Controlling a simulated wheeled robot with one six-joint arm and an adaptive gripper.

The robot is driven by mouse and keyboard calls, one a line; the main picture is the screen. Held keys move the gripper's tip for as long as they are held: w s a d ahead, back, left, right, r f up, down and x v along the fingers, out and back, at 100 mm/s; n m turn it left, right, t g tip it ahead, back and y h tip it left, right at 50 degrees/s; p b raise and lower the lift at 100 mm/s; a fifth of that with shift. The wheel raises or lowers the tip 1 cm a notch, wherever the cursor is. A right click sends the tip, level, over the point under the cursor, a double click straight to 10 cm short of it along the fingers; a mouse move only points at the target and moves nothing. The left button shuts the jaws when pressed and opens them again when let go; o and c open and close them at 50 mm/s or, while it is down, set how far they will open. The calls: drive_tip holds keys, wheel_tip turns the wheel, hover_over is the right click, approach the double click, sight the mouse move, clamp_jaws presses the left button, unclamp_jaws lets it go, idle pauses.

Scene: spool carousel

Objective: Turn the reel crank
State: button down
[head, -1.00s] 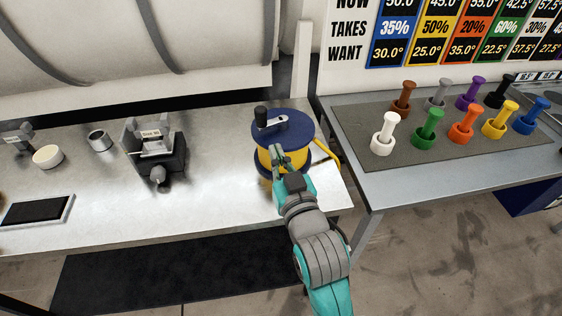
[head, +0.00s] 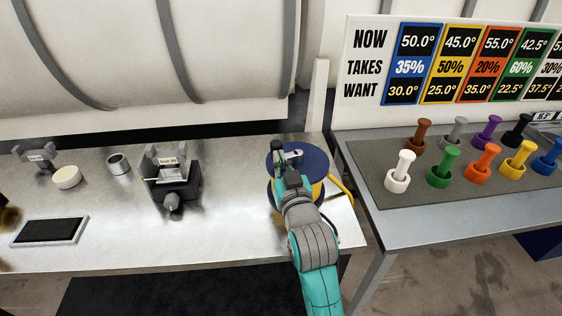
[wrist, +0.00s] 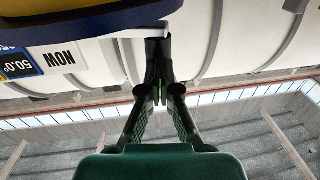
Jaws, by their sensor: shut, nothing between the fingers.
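The reel (head: 313,160) has a dark blue top flange and a yellow winding, and stands near the right end of the metal bench. Its crank is a silver arm (head: 291,154) on top of the flange; its dark knob at the left end is largely covered by my gripper in the head view. My gripper (head: 280,158) is shut and empty at the reel's front left, up at crank height. In the wrist view the closed fingers (wrist: 158,78) point at the dark knob (wrist: 157,47), below the blue flange (wrist: 75,22). I cannot tell whether they touch.
A grey device (head: 172,185), a metal cup (head: 118,164), a cream bowl (head: 67,177) and a dark tablet (head: 49,231) are on the bench to the left. A yellow strand (head: 343,190) runs off the reel's right side. Several coloured pegs stand on a mat (head: 400,197) on the right table.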

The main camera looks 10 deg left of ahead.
drive_tip(key=shift+w+a, duration=0.2)
drive_tip(key=shift+a, duration=0.2)
drive_tip(key=shift+w+a, duration=0.65)
drive_tip(key=shift+a, duration=0.2)
drive_tip(key=shift+a+x, duration=0.25)
drive_tip(key=shift+x, duration=1)
drive_tip(key=shift+w+a+m+t+h, duration=0.1)
drive_tip(key=shift+w+m+t+h, duration=0.1)
drive_tip(key=shift+m+h, duration=0.3)
drive_tip(key=shift+w+a+m+t+h, duration=0.1)
drive_tip(key=shift+w+m+t+h, duration=0.15)
drive_tip(key=shift+h, duration=0.45)
drive_tip(key=shift+w+a, duration=0.1)
drive_tip(key=shift+w, duration=0.4)
drive_tip(key=shift+w+a+m+t+h, duration=0.15)
drive_tip(key=shift+w+m+h, duration=0.1)
drive_tip(key=shift+m+h, duration=0.25)
drive_tip(key=shift+w+d+m+t+h, duration=0.1)
drive_tip(key=shift+w+m+h, duration=0.15)
drive_tip(key=shift+h, duration=0.45)
drive_tip(key=shift+w+m+h, duration=0.5)
drive_tip(key=shift+m+h, duration=0.2)
drive_tip(key=shift+h, duration=0.35)
drive_tip(key=shift+w+m+h, duration=0.45)
drive_tip(key=shift+m+h, duration=0.25)
drive_tip(key=shift+h, duration=0.35)
drive_tip(key=shift+w+f+h, duration=0.1)
drive_tip(key=shift+h, duration=0.2)
drive_tip(key=shift+w+d, duration=0.3)
drive_tip(key=shift+w, duration=0.2)
